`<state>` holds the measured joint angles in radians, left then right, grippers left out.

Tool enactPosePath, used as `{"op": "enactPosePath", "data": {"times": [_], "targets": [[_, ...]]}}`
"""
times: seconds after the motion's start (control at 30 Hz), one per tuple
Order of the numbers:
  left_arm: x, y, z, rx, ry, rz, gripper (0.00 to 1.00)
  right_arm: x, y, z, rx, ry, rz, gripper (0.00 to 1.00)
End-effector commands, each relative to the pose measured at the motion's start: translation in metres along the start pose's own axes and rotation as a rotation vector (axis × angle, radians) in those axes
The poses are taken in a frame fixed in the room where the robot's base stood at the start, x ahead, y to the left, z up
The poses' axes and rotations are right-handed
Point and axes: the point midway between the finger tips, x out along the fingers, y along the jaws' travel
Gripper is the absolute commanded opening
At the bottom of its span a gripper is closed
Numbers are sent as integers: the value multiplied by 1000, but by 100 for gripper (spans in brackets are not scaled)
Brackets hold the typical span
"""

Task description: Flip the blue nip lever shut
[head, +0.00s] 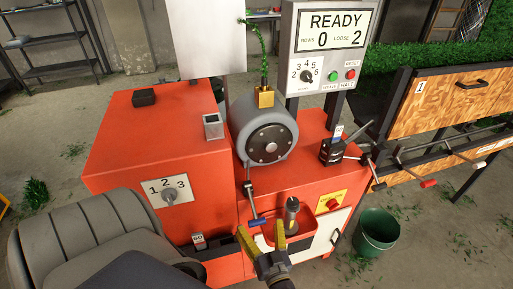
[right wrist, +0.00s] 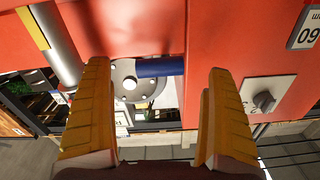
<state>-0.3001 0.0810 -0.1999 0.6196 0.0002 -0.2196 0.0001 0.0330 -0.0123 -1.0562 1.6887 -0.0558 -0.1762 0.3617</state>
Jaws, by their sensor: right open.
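The blue nip lever (head: 257,221) hangs at the end of a grey rod below the round drum of the red machine. It also shows in the right wrist view as a blue bar (right wrist: 158,67). My right gripper (head: 263,232) has two yellow fingers and is open, just in front of and below the lever. In the right wrist view the blue bar lies ahead, in the space between the open fingers (right wrist: 157,68); I cannot tell whether they touch it. My left gripper is not in view.
The red machine (head: 150,140) carries a grey drum (head: 262,130) and a display reading READY (head: 332,30). A dark spindle (head: 291,215) stands close right of the lever. A green bucket (head: 376,232) is on the floor at the right. A grey padded shape (head: 85,240) fills the lower left.

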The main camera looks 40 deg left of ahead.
Motion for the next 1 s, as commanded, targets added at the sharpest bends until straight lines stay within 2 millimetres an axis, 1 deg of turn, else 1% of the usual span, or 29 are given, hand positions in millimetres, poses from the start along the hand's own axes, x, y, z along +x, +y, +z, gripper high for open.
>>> {"op": "enactPosePath", "data": {"times": [0.03, 0.2, 0.43, 0.63, 1.0], "targets": [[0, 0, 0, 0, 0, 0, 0, -11, 0, 1, 1, -2, 0, 90], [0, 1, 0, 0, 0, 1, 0, -40, 0, 1, 1, -2, 1, 90], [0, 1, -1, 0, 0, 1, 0, -67, 0, 1, 0, -2, 1, 90], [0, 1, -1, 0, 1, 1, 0, -78, 0, 0, 1, -2, 1, 90], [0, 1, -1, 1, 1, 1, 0, -79, 0, 0, 1, -2, 1, 90]]}}
